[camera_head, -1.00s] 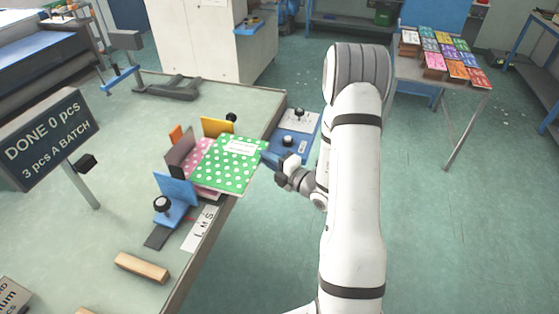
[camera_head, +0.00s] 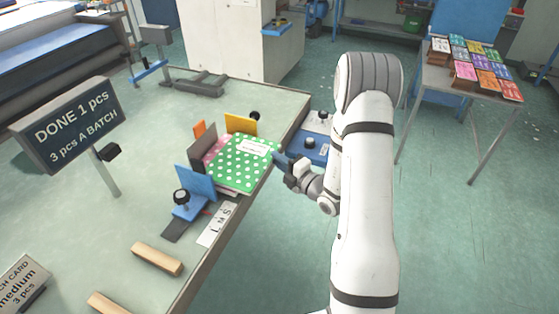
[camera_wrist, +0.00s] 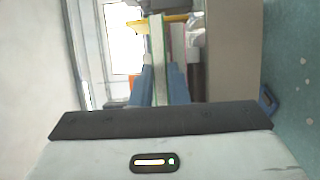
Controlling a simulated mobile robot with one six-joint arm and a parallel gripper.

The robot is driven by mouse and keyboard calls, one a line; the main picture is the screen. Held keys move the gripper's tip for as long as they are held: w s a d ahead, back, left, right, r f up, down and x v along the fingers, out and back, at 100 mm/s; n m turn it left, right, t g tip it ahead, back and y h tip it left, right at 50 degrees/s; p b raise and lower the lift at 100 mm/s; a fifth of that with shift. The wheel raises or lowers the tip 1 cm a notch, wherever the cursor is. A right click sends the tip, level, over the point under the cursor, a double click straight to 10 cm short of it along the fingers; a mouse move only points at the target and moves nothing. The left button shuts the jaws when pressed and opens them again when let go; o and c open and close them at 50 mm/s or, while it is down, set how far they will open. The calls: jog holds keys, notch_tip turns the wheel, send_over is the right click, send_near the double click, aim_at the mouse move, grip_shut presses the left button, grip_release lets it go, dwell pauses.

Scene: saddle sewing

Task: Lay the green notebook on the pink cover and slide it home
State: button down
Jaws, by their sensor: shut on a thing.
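The green notebook with white dots and a white label (camera_head: 242,168) lies in the fixture near the table's edge. A strip of the pink dotted cover (camera_head: 214,149) shows at its far left; the rest is hidden under the notebook. My gripper (camera_head: 278,157) is at the notebook's right edge, shut on it. In the wrist view the notebook's edge (camera_wrist: 158,55) runs between the two blue fingers of my gripper (camera_wrist: 161,88).
A grey plate (camera_head: 202,143), a blue plate (camera_head: 196,182) and a yellow plate (camera_head: 241,123) stand around the notebook. A sign (camera_head: 70,123) reads "DONE 1 pcs". Wooden bars (camera_head: 157,259) lie in front. A side table (camera_head: 425,75) holds several coloured booklets.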

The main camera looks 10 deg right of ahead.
jog(key=shift+f, duration=0.25)
dwell(0.4)
jog(key=c, duration=1.3)
grip_release()
jog(key=shift+f+b, duration=0.2)
jog(key=shift+b, duration=0.1)
jog(key=shift+s+d, duration=0.1)
jog(key=shift+s+d, duration=0.95)
jog(key=shift+d, duration=0.35)
jog(key=shift+s+d, duration=1)
jog(key=shift+d, duration=0.3)
jog(key=shift+s+d, duration=0.95)
jog(key=shift+d, duration=0.35)
